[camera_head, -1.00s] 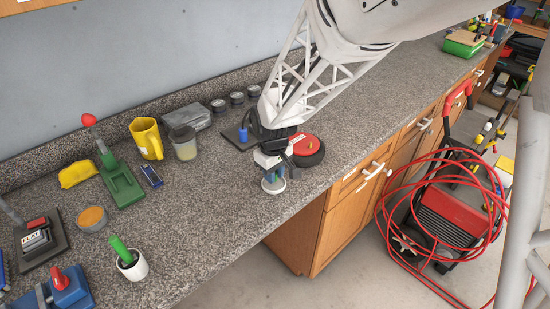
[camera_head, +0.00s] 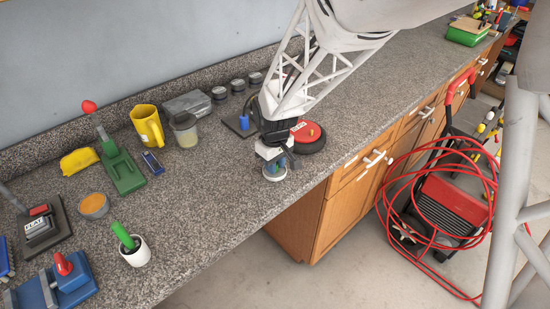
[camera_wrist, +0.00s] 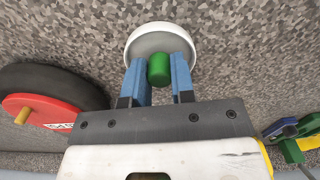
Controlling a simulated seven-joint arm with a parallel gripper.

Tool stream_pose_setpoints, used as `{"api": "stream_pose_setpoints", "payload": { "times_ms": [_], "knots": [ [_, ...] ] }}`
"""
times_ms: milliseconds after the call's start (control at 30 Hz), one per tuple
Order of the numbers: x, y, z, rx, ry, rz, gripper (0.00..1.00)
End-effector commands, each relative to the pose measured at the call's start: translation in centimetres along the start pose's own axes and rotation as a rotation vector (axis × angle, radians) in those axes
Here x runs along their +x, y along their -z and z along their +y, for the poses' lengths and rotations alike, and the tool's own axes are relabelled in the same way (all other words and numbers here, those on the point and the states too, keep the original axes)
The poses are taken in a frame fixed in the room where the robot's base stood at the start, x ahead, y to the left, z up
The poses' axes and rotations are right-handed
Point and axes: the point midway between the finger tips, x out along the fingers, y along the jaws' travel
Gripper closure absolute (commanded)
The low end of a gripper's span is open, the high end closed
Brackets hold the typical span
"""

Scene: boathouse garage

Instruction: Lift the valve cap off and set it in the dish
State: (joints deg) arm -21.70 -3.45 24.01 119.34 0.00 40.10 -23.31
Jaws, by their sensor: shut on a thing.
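The valve cap is a small green cylinder (camera_wrist: 159,69) between the two blue fingers of my gripper (camera_wrist: 160,75) in the wrist view. My gripper is shut on it. The dish (camera_wrist: 139,38) is round with a white rim and grey inside; the cap shows against it. In the head view the fingertips of my gripper (camera_head: 275,166) are down at the dish (camera_head: 274,178), and the cap is hidden there. I cannot tell whether the cap touches the dish floor. The black wheel with a red hub (camera_head: 308,137) stands behind the dish, its yellow stem (camera_wrist: 23,116) bare.
A black plate with a blue post (camera_head: 243,122) lies left of the wheel. A clear cup (camera_head: 185,130), a yellow mug (camera_head: 147,126) and a white pot with a green handle (camera_head: 136,254) stand left. The counter's front edge is close to the dish.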

Motion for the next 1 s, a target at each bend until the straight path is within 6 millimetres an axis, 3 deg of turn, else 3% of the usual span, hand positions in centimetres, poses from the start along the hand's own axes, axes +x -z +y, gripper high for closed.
{"api": "stream_pose_setpoints", "payload": {
  "times_ms": [867, 900, 1000],
  "knots": [
    [0.54, 0.0, 0.0, 0.0, 0.0, 0.0, 0.98],
    [0.51, 0.01, 0.0, 0.0, 0.0, 0.0, 0.71],
    [0.51, 0.0, 0.0, 0.0, 0.0, 0.0, 0.55]
  ]
}}
